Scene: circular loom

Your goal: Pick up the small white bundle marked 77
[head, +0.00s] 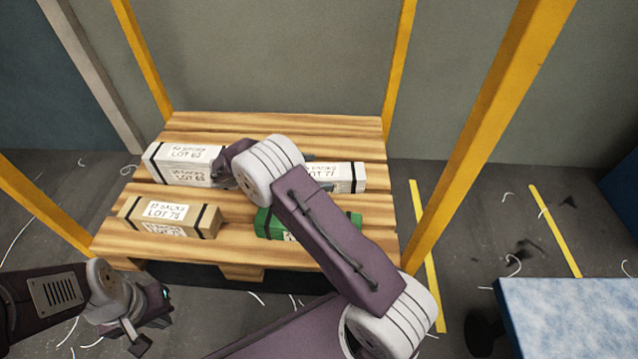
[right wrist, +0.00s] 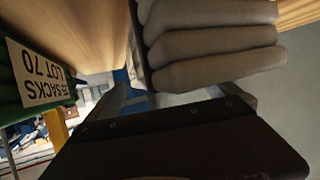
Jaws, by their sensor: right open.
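The small white bundle marked LOT 77 (head: 345,176) lies at the right of the wooden pallet, its left part hidden behind my right arm. A stack of pale sacks with a dark strap, which looks like this bundle (right wrist: 210,45), fills the top of the right wrist view. My right gripper (right wrist: 178,98) is open, its fingers close to the stack; I cannot tell whether they touch it.
The pallet (head: 190,250) also holds a larger white bundle (head: 180,163), a tan bundle (head: 168,216) and a green LOT 70 bundle (head: 268,223), also in the right wrist view (right wrist: 35,75). Yellow posts (head: 480,140) rise around it. A blue-white surface (head: 570,315) is at lower right.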

